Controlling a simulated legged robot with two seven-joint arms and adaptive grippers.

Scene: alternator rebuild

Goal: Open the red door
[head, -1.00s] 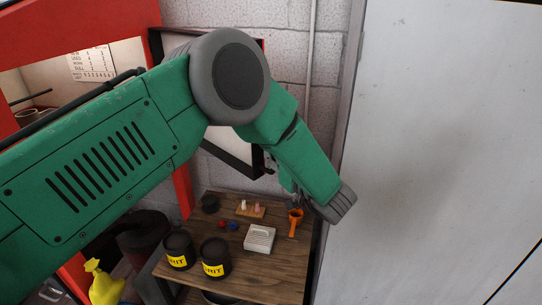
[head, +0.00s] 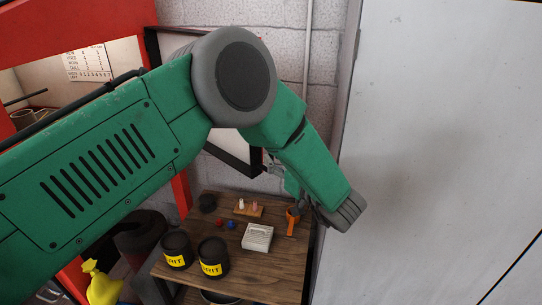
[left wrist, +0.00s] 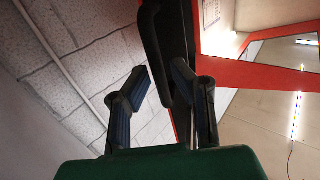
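Red framing (head: 90,25) fills the upper left of the head view, with a red upright (head: 181,196) beside the block wall; I cannot tell which part is the door leaf. In the left wrist view a red bar (left wrist: 262,74) runs on the right, next to a dark edge with a black handle-like bar (left wrist: 153,35). My left gripper (left wrist: 160,78) is open, its fingertips on either side of the bar's lower end; contact cannot be told. In the head view my left gripper (head: 276,168) is mostly hidden behind my green forearm. My right gripper is not in view.
A wooden table (head: 262,283) below carries two black tubs (head: 213,258), a white box (head: 257,237) and an orange tool (head: 292,221). A yellow bottle (head: 101,284) stands at the lower left. A large pale panel (head: 445,150) closes off the right side.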

